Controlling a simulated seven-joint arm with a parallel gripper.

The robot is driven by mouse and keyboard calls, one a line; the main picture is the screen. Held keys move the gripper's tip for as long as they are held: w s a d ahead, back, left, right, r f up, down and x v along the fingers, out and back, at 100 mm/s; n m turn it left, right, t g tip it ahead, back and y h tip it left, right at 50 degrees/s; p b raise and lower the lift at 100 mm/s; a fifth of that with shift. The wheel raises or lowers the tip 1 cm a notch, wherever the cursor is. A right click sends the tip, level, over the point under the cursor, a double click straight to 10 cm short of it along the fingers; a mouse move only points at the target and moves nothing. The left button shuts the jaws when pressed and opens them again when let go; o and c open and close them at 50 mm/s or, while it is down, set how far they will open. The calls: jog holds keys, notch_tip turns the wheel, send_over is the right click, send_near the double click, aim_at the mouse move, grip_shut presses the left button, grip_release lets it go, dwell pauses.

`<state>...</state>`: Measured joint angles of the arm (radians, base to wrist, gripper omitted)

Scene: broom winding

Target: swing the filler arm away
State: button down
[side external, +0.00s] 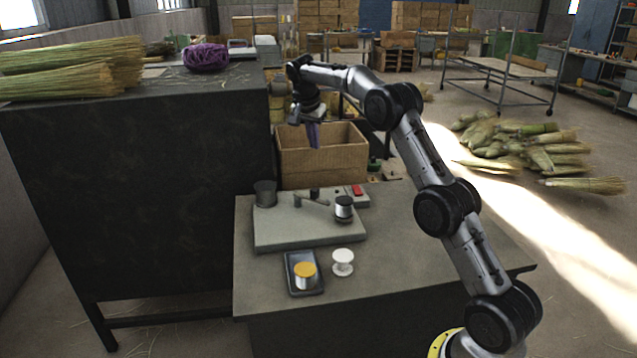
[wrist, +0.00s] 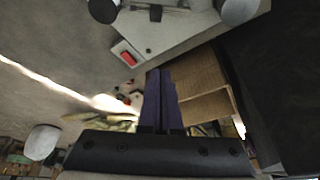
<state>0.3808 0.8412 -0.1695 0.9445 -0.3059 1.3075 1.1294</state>
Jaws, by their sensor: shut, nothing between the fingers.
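The filler arm (side external: 312,199) looks like a thin dark lever on a small post. It sits on top of the pale grey machine base (side external: 300,232), between a dark cup (side external: 265,193) and a silver-and-black cylinder (side external: 343,208). In the wrist view the base (wrist: 175,32) is at the top edge, and only part of the lever (wrist: 155,10) shows. My gripper (side external: 314,146) hangs above and behind the base, in front of the cardboard box, apart from the lever. Its purple fingers (wrist: 160,72) are shut with nothing between them.
The open cardboard box (side external: 335,165) is behind the bench.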

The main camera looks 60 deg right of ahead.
aim_at(312, 195)
jog(key=shift+g, duration=0.3)
jog(key=x, duration=0.2)
jog(key=s+x, duration=0.1)
jog(key=x, duration=0.1)
jog(key=shift+w+d+f, duration=0.1)
jog(key=shift+d+f, duration=0.05)
jog(key=shift+d, duration=0.1)
jog(key=f, duration=0.9)
jog(key=shift+d+f, duration=0.15)
jog(key=shift+d, duration=0.2)
jog(key=shift+a, duration=0.75)
